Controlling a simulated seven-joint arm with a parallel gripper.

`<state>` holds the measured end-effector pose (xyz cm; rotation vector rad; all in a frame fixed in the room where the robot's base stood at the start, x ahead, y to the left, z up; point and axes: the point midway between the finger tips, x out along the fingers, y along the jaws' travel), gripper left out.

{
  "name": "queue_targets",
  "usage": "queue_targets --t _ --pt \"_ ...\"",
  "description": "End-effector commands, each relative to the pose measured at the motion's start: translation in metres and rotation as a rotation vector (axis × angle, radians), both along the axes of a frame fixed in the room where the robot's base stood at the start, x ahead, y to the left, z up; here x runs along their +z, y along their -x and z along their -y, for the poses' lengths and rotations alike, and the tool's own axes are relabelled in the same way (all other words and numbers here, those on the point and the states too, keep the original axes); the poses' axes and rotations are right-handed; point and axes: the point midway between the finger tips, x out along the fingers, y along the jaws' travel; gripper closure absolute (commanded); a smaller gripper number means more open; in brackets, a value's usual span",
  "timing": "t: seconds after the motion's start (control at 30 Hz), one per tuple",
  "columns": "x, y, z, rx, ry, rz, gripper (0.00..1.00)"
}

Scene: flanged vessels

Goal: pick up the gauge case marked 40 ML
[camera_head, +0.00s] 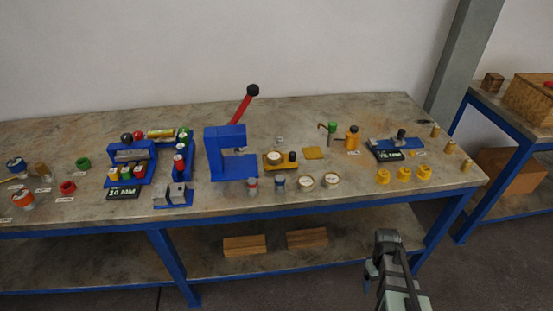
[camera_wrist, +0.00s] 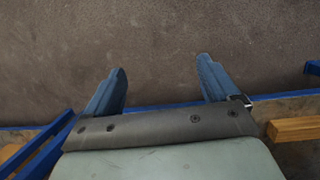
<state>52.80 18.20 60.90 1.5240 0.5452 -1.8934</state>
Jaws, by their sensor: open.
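Round gauge cases with pale dials stand near the front edge of the bench: one (camera_head: 305,182) right of the blue press and another (camera_head: 331,181) just right of it. A third pale dial (camera_head: 274,159) sits on a yellow block behind them. Their markings are too small to read, so I cannot tell which is marked 40 ML. My gripper (camera_head: 387,240) is in front of the bench, to the right of and apart from the gauges. In the wrist view my gripper (camera_wrist: 161,68) is open and empty, with bare floor beyond its fingers.
The blue press (camera_head: 228,155) with a raised red lever stands left of the gauges. Several yellow fittings (camera_head: 404,174) stand to the right. A blue fixture with a black plate (camera_head: 388,155) lies behind them. Wooden blocks (camera_head: 245,245) rest on the lower shelf.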

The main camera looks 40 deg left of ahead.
Motion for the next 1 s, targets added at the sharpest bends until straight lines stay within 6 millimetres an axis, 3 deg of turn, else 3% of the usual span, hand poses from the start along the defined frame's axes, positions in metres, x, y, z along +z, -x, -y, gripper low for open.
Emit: queue_targets --t 0.2,0.4,0.87,1.0 --pt "0.058 -0.03 -0.06 0.147 -0.014 0.07 0.12" --pt "0.116 -0.044 -0.114 0.276 -0.025 0.131 0.12" --pt "0.26 -0.049 -0.247 0.539 -0.073 0.252 0.12" --pt "0.305 -0.053 -0.306 0.595 -0.122 0.261 0.12"
